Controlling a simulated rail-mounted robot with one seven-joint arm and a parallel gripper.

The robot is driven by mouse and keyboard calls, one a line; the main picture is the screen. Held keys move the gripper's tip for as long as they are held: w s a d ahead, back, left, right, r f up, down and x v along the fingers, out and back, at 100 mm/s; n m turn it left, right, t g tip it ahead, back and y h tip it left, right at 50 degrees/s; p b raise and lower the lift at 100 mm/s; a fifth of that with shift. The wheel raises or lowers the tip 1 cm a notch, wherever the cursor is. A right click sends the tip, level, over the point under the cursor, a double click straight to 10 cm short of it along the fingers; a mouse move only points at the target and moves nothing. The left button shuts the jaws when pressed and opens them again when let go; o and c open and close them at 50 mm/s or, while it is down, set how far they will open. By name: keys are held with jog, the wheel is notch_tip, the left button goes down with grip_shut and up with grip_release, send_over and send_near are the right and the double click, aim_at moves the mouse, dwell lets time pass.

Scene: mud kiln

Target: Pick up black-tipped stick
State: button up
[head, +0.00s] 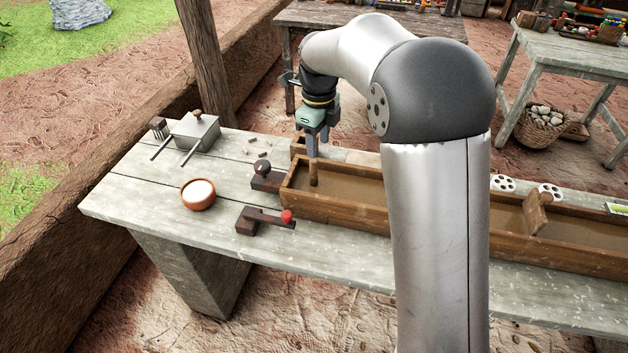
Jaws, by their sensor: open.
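My gripper (312,148) points down over the left end of the long wooden trough. Its fingers look close together from this side, and the gap between them is hard to see. A short upright brown peg (313,174) stands just below the fingertips; I cannot tell whether they touch it. A small dark wooden block with a dark round knob (263,169) sits left of the trough; its knob may be the black tip, but I cannot be sure. No stick with a clear black tip shows.
A wooden block with a red-tipped lever (287,216) sits in front of the trough (340,211). A clay bowl of white stuff (198,194) and a grey metal box (195,132) stand left. My arm hides part of the trough. The bench's left front is clear.

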aim_at(314, 169)
notch_tip(314, 169, down, 4)
jog(key=shift+r, duration=0.2)
jog(key=shift+s+a+f+p, duration=0.1)
jog(key=shift+a+f+p, duration=0.15)
jog(key=shift+f, duration=0.65)
jog(key=shift+a+f+p, duration=0.1)
jog(key=shift+f+p, duration=0.1)
jog(key=shift+f, duration=0.75)
jog(key=shift+s+a+f+p, duration=0.1)
jog(key=shift+a+f+p, duration=0.15)
jog(key=shift+f, duration=0.65)
grip_shut()
